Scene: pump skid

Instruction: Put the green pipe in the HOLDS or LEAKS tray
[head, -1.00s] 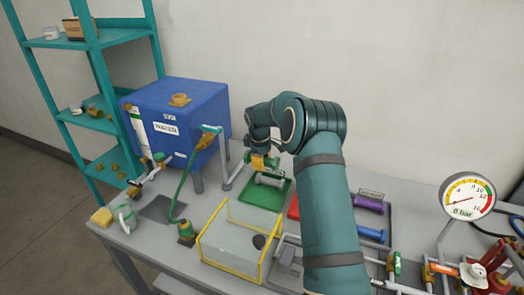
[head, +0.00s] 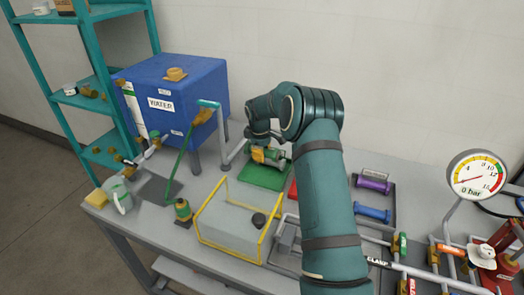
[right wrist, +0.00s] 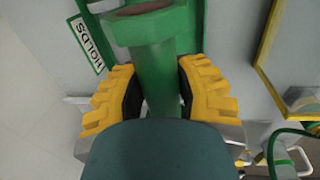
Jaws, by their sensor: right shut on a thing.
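The green pipe (right wrist: 155,75), with a hexagonal flange on its end, sits between the yellow fingers of my right gripper (right wrist: 160,92) in the right wrist view. The gripper is shut on it. In the head view my right gripper (head: 265,152) is at the green tray (head: 262,177), over its back part. A HOLDS label (right wrist: 86,45) shows on the green tray in the right wrist view. I cannot tell whether the pipe touches the tray. The red tray (head: 293,190) is mostly hidden behind my right arm. My left gripper is not in view.
A blue water tank (head: 175,100) stands left of the gripper, with a grey pipe stand (head: 226,150) between. A clear yellow-framed box (head: 232,225) is in front of the green tray. Purple (head: 374,182) and blue (head: 372,214) pipes lie right of my arm. A gauge (head: 477,175) is farther right.

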